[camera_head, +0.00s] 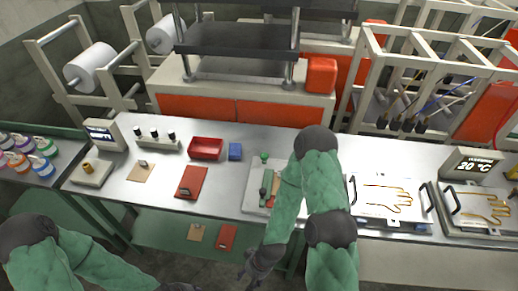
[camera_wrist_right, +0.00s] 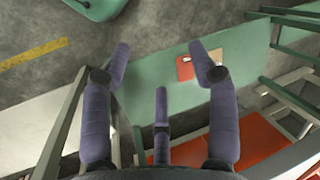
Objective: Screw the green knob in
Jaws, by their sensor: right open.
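The small green knob (camera_head: 264,156) stands at the back of a pale plate (camera_head: 255,196) on the steel table, in the head view. A dark green piece on that plate is partly hidden behind my right arm. My right gripper (camera_head: 252,268) hangs in front of the table, well below and nearer than the knob. In the right wrist view it is open and empty (camera_wrist_right: 159,50), with its fingers spread over the floor and a green lower shelf. The knob does not show there. Only a dark bit of my left gripper (camera_head: 178,287) shows at the bottom edge.
Hand-shaped wire plates (camera_head: 388,200) lie on the right. The lower shelf (camera_head: 160,232) runs under the table. A press stands behind.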

